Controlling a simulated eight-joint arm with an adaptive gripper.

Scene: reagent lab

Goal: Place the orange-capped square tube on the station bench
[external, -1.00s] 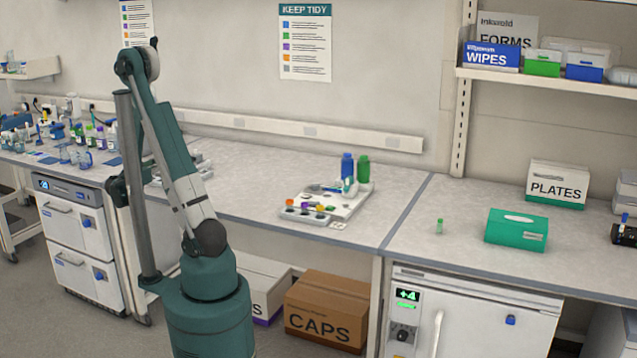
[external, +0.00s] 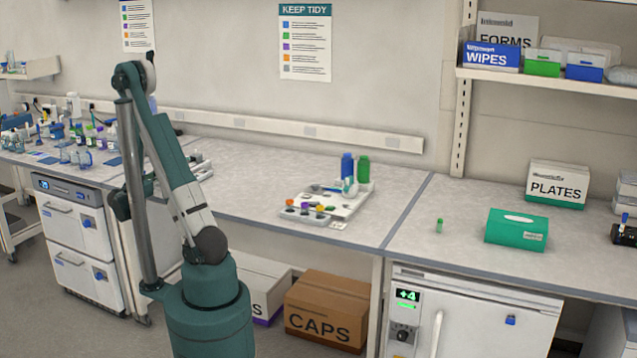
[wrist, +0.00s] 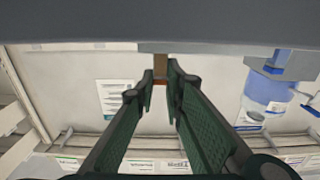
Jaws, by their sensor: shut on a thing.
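In the wrist view the two dark green fingers of my gripper (wrist: 160,77) are closed in on a small brownish-orange piece (wrist: 160,68) between their tips. It fits the orange-capped square tube, but its shape is mostly hidden. My gripper does not show in the external view; my arm hides it. The middle bench (external: 255,180) has a pale grey top. A small orange cap (external: 290,203) also shows in a grey rack (external: 305,217) on this bench.
A white tray (external: 352,203) with a blue bottle (external: 347,167) and a green bottle (external: 363,168) stands by the rack. The middle bench's left part is partly hidden by my arm.

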